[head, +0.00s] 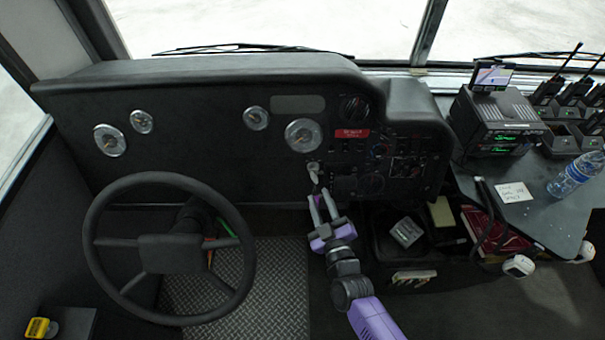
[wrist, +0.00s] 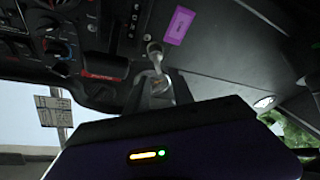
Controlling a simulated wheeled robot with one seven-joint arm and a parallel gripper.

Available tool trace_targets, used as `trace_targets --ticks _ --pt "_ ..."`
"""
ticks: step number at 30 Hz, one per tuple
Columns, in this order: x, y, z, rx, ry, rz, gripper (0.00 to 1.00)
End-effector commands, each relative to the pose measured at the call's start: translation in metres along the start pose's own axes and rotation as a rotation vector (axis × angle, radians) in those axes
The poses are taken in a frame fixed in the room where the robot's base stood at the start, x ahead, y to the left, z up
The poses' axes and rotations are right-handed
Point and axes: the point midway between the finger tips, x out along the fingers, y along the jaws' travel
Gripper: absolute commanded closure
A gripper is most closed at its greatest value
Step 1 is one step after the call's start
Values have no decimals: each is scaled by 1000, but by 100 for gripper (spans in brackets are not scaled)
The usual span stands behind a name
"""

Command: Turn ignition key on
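The silver ignition key (head: 314,169) sits in the lower dash, right of the steering wheel and below a round gauge. In the wrist view the key (wrist: 154,52) shows at the top centre, just beyond my fingers. My gripper (head: 321,196) points up at the dash just below the key, its two grey fingers apart. In the wrist view my gripper (wrist: 159,88) also shows a gap between the fingers, in line with the key. I cannot tell whether a finger touches the key. The key's exact angle is too small to read.
The steering wheel (head: 170,250) stands to the left of my arm. A dash panel with knobs and a red label (head: 352,133) is up and right of the key. An open bin (head: 402,273) and a side desk with radios (head: 497,122) and a water bottle (head: 575,174) are at right.

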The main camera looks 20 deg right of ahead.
Motion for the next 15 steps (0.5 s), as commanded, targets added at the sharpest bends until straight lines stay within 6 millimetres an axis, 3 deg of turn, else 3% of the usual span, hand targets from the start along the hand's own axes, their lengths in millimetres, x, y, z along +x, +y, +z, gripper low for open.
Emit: trace_targets --ticks 7,15 --pt "12 2 -2 -45 5 5 71" --pt "53 2 -2 -43 5 6 71"
